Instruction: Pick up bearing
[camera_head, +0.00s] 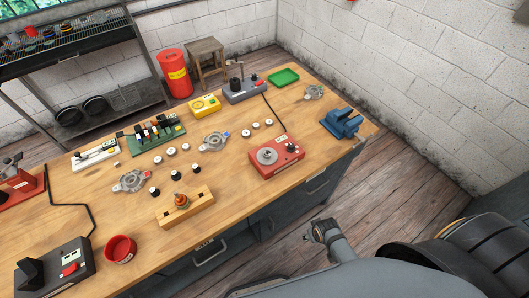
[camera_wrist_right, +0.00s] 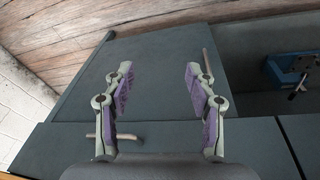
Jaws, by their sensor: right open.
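Several small round parts, white-topped or dark, stand on the wooden workbench in the head view; they look like bearings. One group (camera_head: 185,147) lies near the middle and another (camera_head: 256,125) lies farther right. A dark one (camera_head: 154,190) is nearer the front. I cannot tell which is the task's bearing. My right gripper (camera_head: 316,231) is off the front side of the bench, apart from all these parts. In the right wrist view it (camera_wrist_right: 159,82) is open with nothing between its fingers, facing the grey bench side. My left gripper is not in view.
The workbench (camera_head: 112,215) holds a red machine (camera_head: 277,158), a blue vise (camera_head: 342,123), a wooden block (camera_head: 187,208), a red bowl (camera_head: 120,249), a green tray (camera_head: 283,76) and metal alternator housings (camera_head: 214,140). Drawer handles stick out from the bench front. Floor lies open to the right.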

